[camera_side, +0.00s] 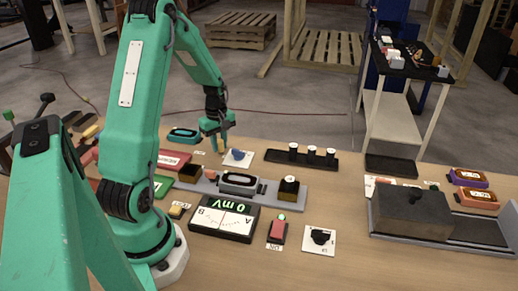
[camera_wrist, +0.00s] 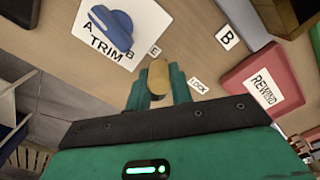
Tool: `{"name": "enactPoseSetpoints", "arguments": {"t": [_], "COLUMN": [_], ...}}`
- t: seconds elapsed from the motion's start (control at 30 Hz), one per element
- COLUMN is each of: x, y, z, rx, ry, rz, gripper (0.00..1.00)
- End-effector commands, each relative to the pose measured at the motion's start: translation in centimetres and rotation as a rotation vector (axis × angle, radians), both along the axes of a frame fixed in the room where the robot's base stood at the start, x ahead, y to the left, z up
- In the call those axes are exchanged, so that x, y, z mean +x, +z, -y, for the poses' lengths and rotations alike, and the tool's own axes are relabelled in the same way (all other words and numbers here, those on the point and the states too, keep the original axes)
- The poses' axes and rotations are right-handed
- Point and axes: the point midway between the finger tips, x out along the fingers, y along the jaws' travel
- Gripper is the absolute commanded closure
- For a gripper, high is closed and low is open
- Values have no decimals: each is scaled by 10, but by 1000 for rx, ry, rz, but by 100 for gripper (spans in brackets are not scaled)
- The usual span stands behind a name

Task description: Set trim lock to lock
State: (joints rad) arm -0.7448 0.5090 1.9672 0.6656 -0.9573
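The trim lock shows in the wrist view as a rounded brass-yellow tab (camera_wrist: 158,77) between the two teal fingers of my gripper (camera_wrist: 160,88). The label LOCK (camera_wrist: 198,84) lies just right of the fingers, and a partly hidden label ending in E (camera_wrist: 155,50) lies above the tab. The fingers stand apart on both sides of the tab; whether they press on it I cannot tell. In the side view my gripper (camera_side: 214,143) points down, low over the table at the back, just left of the blue trim knob (camera_side: 238,155).
The trim plate (camera_wrist: 148,22), marked A and B, is close at upper left in the wrist view. A red REWIND block (camera_wrist: 262,85) is to the right. In the side view, a meter (camera_side: 224,218) reads 0 mV and a grey rail (camera_side: 312,197) crosses the table.

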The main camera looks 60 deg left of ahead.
Motion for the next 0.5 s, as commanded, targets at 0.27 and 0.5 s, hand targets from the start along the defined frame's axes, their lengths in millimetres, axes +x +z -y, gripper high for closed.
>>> {"name": "enactPoseSetpoints", "arguments": {"t": [0.27,0.5], "x": [-1,-5], "y": [0,0], "z": [0,-2], "rx": [0,1], "ry": [-25,-118], "rz": [0,1], "gripper": [100,100]}}
